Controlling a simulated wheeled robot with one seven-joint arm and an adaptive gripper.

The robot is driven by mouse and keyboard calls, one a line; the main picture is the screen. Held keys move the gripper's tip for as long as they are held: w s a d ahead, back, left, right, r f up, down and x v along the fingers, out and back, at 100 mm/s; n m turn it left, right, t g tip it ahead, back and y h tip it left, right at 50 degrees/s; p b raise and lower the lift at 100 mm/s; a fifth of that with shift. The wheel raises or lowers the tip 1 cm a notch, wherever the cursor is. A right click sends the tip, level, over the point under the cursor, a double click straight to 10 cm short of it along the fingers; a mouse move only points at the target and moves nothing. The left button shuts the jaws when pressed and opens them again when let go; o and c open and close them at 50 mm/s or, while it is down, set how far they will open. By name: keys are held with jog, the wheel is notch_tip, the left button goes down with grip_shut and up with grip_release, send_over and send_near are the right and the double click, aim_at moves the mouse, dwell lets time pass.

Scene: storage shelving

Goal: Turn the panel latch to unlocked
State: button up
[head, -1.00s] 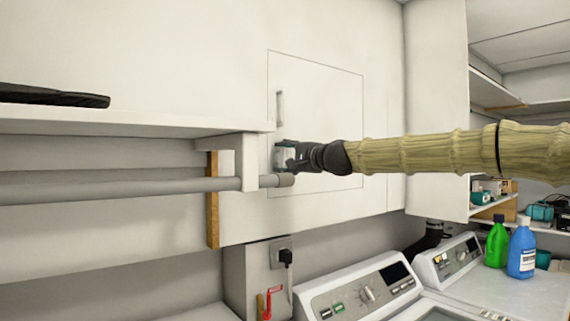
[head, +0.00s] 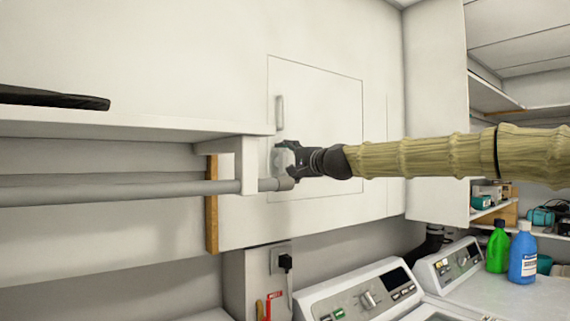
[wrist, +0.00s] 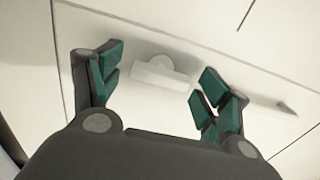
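The panel (head: 325,110) is a square white door outlined in the cabinet wall, with a slim grey handle (head: 279,113) near its left edge. The latch, a pale round knob with a flat bar, shows in the wrist view (wrist: 160,70) on the panel's surface. My gripper (head: 287,157) is at the lower left of the panel, over the latch, and hides much of it in the head view. In the wrist view my gripper (wrist: 160,76) is open, with teal-padded fingers either side of the latch and gaps showing. Contact with the panel cannot be told.
A grey rail (head: 120,190) ends close below my gripper, held by a white bracket (head: 246,165) under the shelf. Washing machines (head: 365,292) stand below. A green bottle (head: 497,247) and a blue bottle (head: 522,253) stand at the right.

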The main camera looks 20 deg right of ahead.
jog(key=shift+s, duration=0.1)
jog(key=v, duration=1.2)
dwell(0.6)
